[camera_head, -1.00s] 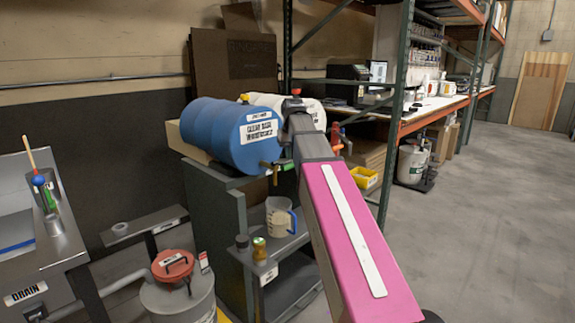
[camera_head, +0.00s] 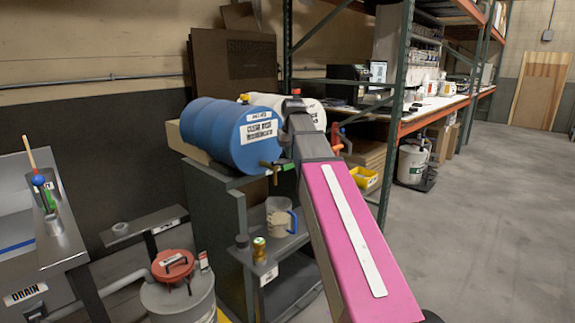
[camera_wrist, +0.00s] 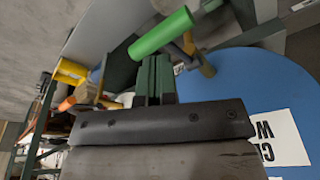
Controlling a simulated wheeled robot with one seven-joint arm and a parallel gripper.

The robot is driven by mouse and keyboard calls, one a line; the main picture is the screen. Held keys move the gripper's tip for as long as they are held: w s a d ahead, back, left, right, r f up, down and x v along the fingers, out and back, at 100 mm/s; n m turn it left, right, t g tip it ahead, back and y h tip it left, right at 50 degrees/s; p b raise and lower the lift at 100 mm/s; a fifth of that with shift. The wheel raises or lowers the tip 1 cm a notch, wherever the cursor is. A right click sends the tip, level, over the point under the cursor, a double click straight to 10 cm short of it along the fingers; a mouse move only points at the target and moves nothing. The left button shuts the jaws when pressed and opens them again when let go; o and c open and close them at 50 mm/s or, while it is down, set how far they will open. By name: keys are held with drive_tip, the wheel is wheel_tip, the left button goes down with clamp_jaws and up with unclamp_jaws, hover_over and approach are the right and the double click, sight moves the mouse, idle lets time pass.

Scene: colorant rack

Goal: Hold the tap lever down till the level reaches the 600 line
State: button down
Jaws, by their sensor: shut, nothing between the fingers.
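A blue drum (camera_head: 215,130) with a white label lies on its side on a grey stand. Its brass tap (camera_head: 268,164) has a green lever (camera_head: 289,167). In the wrist view the lever (camera_wrist: 162,33) slants just beyond my gripper's tips, and the tap (camera_wrist: 201,58) is to the right. My gripper (camera_wrist: 154,62) is shut and empty, close to the lever; I cannot tell whether it touches. In the head view my arm hides the gripper. A clear measuring jug (camera_head: 277,217) with a blue handle stands upright on the shelf below the tap. Its level and the 600 line are unreadable.
A small amber bottle (camera_head: 259,250) and a dark jar (camera_head: 242,242) stand on the shelf left of the jug. A pale drum (camera_head: 312,112) with a red tap (camera_head: 336,138) lies behind my arm. A lidded bin (camera_head: 180,295) stands front left. The floor at right is clear.

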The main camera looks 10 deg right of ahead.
drive_tip(key=shift+f, duration=1.85)
drive_tip(key=shift+r, duration=0.15)
idle(0.6)
drive_tip(key=shift+r, duration=1.65)
drive_tip(key=shift+r, duration=2.5)
